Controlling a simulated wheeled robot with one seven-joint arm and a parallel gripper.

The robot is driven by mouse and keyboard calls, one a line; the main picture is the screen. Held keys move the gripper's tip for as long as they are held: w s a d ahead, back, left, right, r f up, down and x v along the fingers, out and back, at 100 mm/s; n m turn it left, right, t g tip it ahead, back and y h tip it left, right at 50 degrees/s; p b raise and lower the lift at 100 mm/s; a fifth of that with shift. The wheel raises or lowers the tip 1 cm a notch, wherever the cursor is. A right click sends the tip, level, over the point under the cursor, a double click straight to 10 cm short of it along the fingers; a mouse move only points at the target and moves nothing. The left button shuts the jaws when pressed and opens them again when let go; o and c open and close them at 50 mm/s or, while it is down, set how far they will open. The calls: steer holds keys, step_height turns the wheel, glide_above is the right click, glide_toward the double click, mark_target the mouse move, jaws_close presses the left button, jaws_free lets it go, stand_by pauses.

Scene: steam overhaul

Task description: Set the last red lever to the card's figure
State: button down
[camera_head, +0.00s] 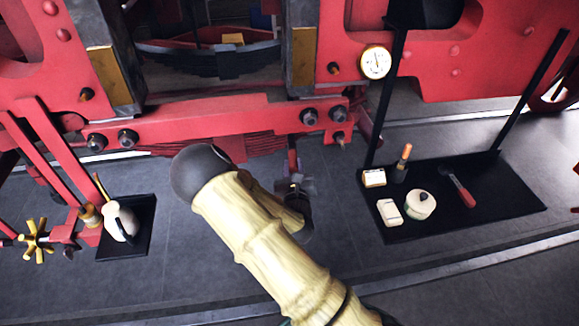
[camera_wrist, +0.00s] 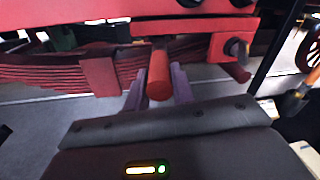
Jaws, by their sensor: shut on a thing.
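A red lever (camera_wrist: 159,75) with a round bar handle stands between the two purple-grey fingers of my gripper (camera_wrist: 158,82) in the wrist view. The gripper is shut on it. In the head view the lever (camera_head: 292,158) hangs below the red frame beam, and my gripper (camera_head: 296,184) is at its lower end, partly hidden behind my arm. A round white dial (camera_head: 376,62) is on the red frame to the upper right; its marks are too small to read. I cannot make out a card with a figure.
At left, a white jug (camera_head: 121,222) stands on a small black tray near a brass handwheel (camera_head: 35,240). Grey floor lies between.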

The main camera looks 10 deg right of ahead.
steer(key=d+y+p, duration=0.1)
steer(key=d+n+y+p, duration=0.1)
steer(key=p, duration=0.1)
steer(key=shift+d+r, duration=0.15)
steer(key=shift+d, duration=0.1)
steer(key=shift+y, duration=0.3)
steer(key=c, duration=1.2)
jaws_free()
steer(key=shift+w+a+n, duration=0.1)
steer(key=shift+a+n, duration=0.15)
steer(key=shift+n, duration=0.05)
steer(key=s+p, duration=0.2)
steer(key=s, duration=0.4)
steer(key=s+p, duration=0.3)
steer(key=s, duration=0.2)
steer(key=s+p, duration=0.3)
steer(key=s, duration=0.3)
steer(key=shift+s+d, duration=0.25)
steer(key=shift+s, duration=0.1)
